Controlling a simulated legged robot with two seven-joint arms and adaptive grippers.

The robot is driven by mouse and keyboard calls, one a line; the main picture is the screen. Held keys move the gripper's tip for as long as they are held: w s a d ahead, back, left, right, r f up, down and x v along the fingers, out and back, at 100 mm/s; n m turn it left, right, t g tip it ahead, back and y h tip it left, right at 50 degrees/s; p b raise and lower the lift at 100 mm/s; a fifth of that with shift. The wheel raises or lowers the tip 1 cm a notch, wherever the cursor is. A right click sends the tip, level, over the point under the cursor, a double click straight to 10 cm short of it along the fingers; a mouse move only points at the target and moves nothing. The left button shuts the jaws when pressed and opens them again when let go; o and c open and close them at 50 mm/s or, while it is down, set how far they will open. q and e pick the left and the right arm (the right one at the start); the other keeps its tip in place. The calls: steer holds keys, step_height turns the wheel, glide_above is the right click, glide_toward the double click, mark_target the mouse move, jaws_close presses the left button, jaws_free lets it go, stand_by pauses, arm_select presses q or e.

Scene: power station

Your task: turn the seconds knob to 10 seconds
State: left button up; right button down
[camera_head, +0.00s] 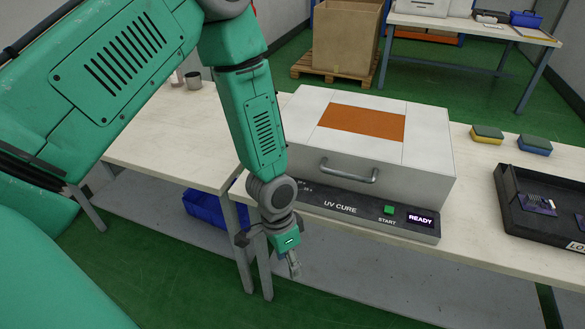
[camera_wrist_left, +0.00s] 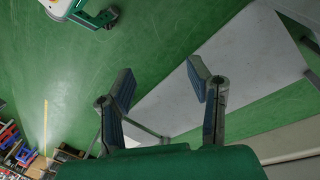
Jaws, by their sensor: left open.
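The UV cure box (camera_head: 372,155) stands on the table, white with an orange window and a front handle. Its dark front panel (camera_head: 350,212) carries the words UV CURE, a green START button (camera_head: 389,209) and a display (camera_head: 420,219) reading READY. The seconds knob cannot be made out; my left arm hides part of the panel's left end. My left gripper (camera_head: 290,265) hangs in front of the table edge, below the panel's left part, pointing down. In the left wrist view its two fingers (camera_wrist_left: 162,88) are apart with nothing between them. My right gripper is not in view.
A black tray (camera_head: 545,222) with small parts lies on the table at right. Two sponges, one yellow (camera_head: 487,134) and one blue (camera_head: 535,145), lie behind it. A metal cup (camera_head: 193,80) stands on the left table. A blue bin (camera_head: 203,211) sits below.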

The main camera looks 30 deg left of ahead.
arm_select(q)
steer(key=w+a+r+m+y+p, duration=0.1)
steer(key=w+a+r+p, duration=0.2)
steer(key=w+r, duration=0.3)
steer(key=w+a+r+m+p, duration=0.1)
steer(key=w+a+r+p, duration=0.2)
steer(key=r, duration=0.6)
steer(key=w+a+r+m+y+p, duration=0.1)
steer(key=w+a+r+m+p, duration=0.15)
steer(key=w+r, duration=0.35)
steer(key=shift+n, duration=0.45)
steer(key=f, duration=0.1)
steer(key=s+f, duration=0.1)
steer(key=f, duration=0.2)
steer(key=shift+s+d+f, duration=0.3)
steer(key=shift+d, duration=0.05)
steer(key=f, duration=0.4)
steer(key=a+f, duration=0.1)
steer(key=f, duration=0.2)
steer(key=shift+f, duration=0.15)
steer(key=shift+d, duration=0.45)
steer(key=shift+c, duration=1.2)
steer(key=c, duration=0.7)
steer(key=shift+a, duration=0.1)
jaws_close()
steer(key=shift+a, duration=0.15)
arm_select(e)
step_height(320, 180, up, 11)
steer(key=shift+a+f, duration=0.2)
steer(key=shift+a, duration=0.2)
